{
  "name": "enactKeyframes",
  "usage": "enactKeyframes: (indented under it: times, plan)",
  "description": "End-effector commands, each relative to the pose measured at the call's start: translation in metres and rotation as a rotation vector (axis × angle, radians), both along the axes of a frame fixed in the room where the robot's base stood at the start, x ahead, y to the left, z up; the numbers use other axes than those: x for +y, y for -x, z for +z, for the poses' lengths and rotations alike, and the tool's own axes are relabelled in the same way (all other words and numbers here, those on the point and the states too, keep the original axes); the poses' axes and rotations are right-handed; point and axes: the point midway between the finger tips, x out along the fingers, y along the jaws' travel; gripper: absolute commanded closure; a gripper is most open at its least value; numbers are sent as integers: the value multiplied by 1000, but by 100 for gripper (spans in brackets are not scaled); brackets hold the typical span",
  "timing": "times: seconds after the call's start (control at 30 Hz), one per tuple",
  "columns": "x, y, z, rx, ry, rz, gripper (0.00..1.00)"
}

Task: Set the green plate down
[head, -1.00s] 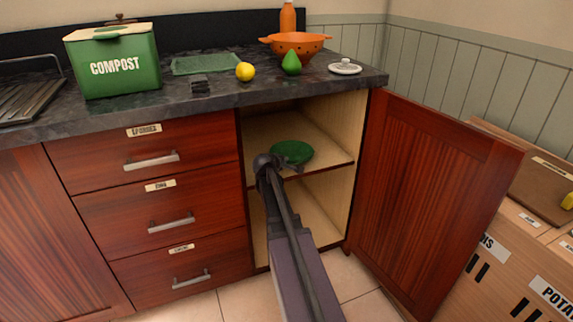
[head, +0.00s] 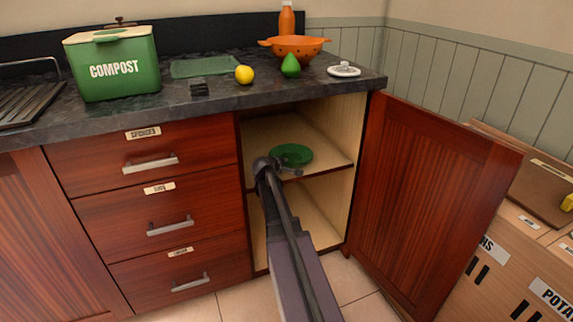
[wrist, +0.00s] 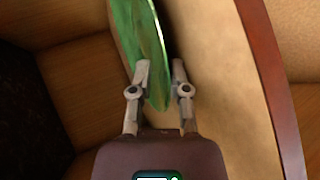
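The green plate (head: 291,155) is on the upper shelf (head: 325,164) inside the open cabinet, lying about flat. In the wrist view the plate (wrist: 140,45) reaches between my fingers, with a dark gap between it and the pale shelf surface. My gripper (head: 293,171) is at the plate's near edge. In the wrist view my gripper (wrist: 161,75) has its fingers apart, one on each side of the rim. The right finger looks clear of the plate. The far part of the plate is cut off in the wrist view.
The cabinet door (head: 430,205) stands open on the right. Drawers (head: 165,220) are on the left. The countertop (head: 220,95) above holds a compost bin (head: 112,65), a lemon (head: 244,75), a green pear (head: 290,66) and an orange colander (head: 296,48). The lower shelf space looks empty.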

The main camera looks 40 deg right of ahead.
Motion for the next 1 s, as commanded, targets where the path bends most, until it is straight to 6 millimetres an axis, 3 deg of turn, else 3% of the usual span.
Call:
enactKeyframes:
  times: [0.27,0.7,1.0]
  plan:
    - [21,14,16,0,0,1,77]
    - [74,46,48,1,0,3,77]
    - [91,55,56,0,0,0,77]
